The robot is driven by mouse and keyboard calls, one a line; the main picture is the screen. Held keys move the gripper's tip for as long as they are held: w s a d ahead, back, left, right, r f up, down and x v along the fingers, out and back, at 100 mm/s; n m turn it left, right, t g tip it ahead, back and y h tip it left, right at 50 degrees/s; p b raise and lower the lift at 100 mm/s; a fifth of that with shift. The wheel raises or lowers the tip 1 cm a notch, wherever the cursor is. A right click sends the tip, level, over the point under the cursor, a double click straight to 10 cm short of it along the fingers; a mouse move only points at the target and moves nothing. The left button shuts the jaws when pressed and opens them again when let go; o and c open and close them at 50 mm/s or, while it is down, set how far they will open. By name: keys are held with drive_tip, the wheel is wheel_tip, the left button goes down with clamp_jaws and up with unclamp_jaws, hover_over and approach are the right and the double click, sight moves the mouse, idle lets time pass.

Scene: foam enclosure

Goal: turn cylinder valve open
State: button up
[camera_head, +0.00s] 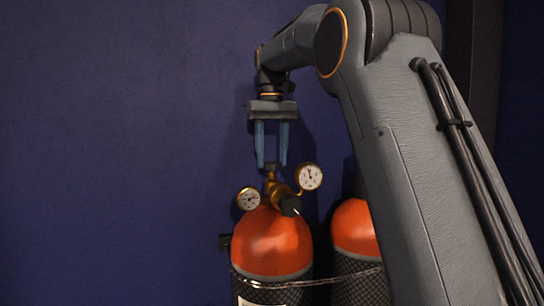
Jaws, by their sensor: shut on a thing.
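An orange-topped gas cylinder (272,243) stands upright low in the picture, with a dark mesh sleeve around its body. On its top sits a brass valve and regulator (279,192) with a left round gauge (249,199) and a right round gauge (310,177). A small dark valve knob (271,171) tops the brass body. My gripper (272,165) points straight down above the cylinder, its two blue fingers on either side of the knob and shut on it. The exact contact at the fingertips is too small to see.
A second orange-topped cylinder (355,230) stands close on the right, partly hidden behind my arm. A strap or chain (300,283) runs across both cylinders. A plain dark blue wall (120,130) is behind; the left side is clear.

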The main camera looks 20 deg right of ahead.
sight(272, 162)
drive_tip(key=n, duration=0.4)
drive_tip(key=shift+n, duration=2.1)
drive_tip(key=o, duration=1.1)
drive_tip(key=shift+c, duration=0.2)
drive_tip(key=shift+r+b, duration=0.5)
drive_tip(key=shift+r, duration=3.45)
